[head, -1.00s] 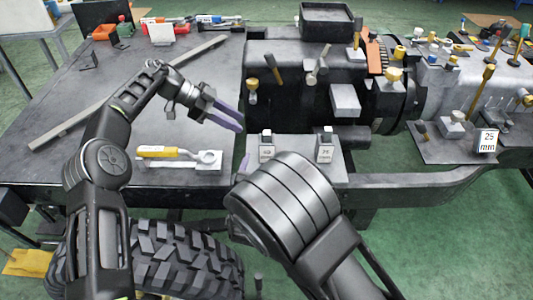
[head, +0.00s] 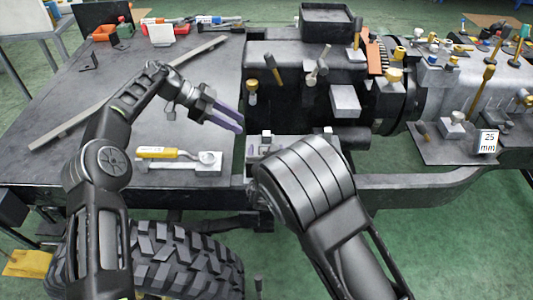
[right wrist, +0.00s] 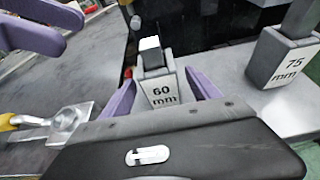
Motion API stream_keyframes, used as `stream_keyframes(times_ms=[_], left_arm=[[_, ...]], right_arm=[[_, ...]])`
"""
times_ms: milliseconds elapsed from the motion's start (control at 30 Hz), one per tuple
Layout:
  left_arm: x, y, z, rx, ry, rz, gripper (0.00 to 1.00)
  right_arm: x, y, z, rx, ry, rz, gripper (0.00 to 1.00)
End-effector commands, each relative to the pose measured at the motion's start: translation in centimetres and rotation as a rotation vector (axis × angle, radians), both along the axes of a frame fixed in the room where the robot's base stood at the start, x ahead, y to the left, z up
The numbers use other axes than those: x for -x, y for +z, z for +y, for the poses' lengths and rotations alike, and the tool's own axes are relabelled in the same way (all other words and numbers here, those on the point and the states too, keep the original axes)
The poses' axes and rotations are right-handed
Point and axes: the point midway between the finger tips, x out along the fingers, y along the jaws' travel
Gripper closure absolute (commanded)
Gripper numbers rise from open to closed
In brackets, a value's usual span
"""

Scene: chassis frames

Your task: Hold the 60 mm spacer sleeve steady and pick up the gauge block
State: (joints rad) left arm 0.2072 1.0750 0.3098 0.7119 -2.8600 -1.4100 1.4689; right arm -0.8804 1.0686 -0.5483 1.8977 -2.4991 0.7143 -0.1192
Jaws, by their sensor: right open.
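The 60 mm spacer sleeve (right wrist: 162,95), a grey block with a "60 mm" label, stands upright in the right wrist view. A small block (right wrist: 151,50) with a white face and dark side sits on its top; I cannot tell whether this is the gauge block. My right gripper (right wrist: 162,80) is open, one purple finger on each side of the sleeve. In the head view my forearm partly hides the sleeve (head: 266,149). My left gripper (head: 230,118) is open and empty, raised to the left of the sleeve; its purple fingers show at the wrist view's upper left (right wrist: 40,24).
A similar 75 mm block (right wrist: 287,60) stands to the right on the same grey plate. A yellow-handled tool (head: 160,153) lies on a light bar left of the plate. The dark machine housing (head: 300,95) rises behind. The dark table (head: 60,160) has free room at left.

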Motion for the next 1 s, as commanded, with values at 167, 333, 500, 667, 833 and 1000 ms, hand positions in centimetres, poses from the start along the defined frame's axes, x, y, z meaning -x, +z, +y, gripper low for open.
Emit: stream_keyframes(times_ms=[167, 333, 500, 667, 833, 1000], left_arm=[[0.0, 0.0, 0.0, 0.000, 0.000, 0.000, 0.64], [0.0, 0.0, 0.0, 0.000, 0.000, 0.000, 0.64], [0.0, 0.0, 0.0, 0.000, 0.000, 0.000, 0.64], [0.0, 0.0, 0.0, 0.000, 0.000, 0.000, 0.64], [0.0, 0.0, 0.0, 0.000, 0.000, 0.000, 0.64], [0.0, 0.0, 0.0, 0.000, 0.000, 0.000, 0.64]], right_arm=[[-2.6, -1.2, -0.1, 0.003, 0.000, -0.001, 0.29], [-4.4, -1.8, -0.1, 0.001, -0.001, -0.001, 0.29], [-5.0, -2.1, -0.1, 0.001, -0.001, 0.000, 0.29], [-5.0, -2.1, 0.0, 0.001, 0.000, 0.000, 0.29], [-5.0, -2.1, 0.0, 0.001, 0.000, 0.000, 0.39], [-5.0, -2.1, 0.0, 0.001, 0.000, 0.000, 0.53]])
